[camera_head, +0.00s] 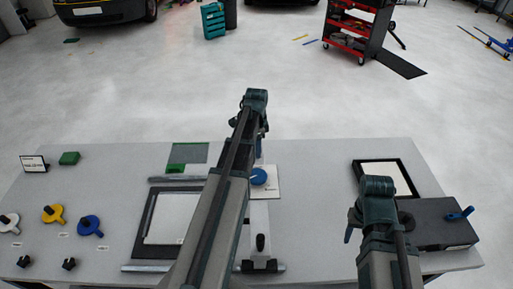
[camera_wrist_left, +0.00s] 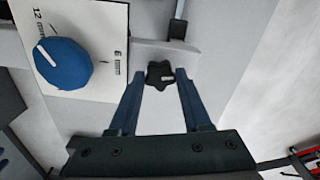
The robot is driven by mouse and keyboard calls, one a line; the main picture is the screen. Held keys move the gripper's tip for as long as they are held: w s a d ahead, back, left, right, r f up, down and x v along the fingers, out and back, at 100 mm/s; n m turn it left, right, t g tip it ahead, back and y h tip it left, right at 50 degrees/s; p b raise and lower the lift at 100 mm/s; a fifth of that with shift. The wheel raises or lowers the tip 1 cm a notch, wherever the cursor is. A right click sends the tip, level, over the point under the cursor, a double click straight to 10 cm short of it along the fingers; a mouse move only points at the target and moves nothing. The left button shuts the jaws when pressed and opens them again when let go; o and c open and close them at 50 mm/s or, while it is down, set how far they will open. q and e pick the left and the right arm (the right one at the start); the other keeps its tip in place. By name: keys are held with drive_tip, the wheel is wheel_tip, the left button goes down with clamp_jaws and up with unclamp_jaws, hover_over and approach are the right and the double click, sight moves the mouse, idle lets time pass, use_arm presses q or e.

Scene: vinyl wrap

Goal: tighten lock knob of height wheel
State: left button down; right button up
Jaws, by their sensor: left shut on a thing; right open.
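The height wheel is a blue dial (camera_wrist_left: 63,63) with a white pointer line, on a white plate (camera_wrist_left: 95,20) marked 12 mm and 6 mm. In the head view the blue wheel (camera_head: 259,177) shows just right of my left arm. The lock knob (camera_wrist_left: 158,70) is a black star-shaped knob with a white mark, beside the plate. My left gripper (camera_wrist_left: 160,77) is shut on it, one blue finger on each side. In the head view my arm hides the knob. My right gripper (camera_head: 350,230) is open, left of the dark box, its fingers partly hidden.
White, yellow (camera_head: 53,214) and blue (camera_head: 90,226) knobbed discs lie at left. A black-framed sheet (camera_head: 145,235) lies under my left arm.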

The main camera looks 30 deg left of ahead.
use_arm(q)
drive_tip(key=shift+m, duration=1.5)
drive_tip(key=shift+c, duration=1.8)
unclamp_jaws()
drive_tip(key=shift+r, duration=0.1)
wheel_tip(320, 180, up, 14)
drive_tip(key=p, duration=1.4)
drive_tip(key=shift+f, duration=0.25)
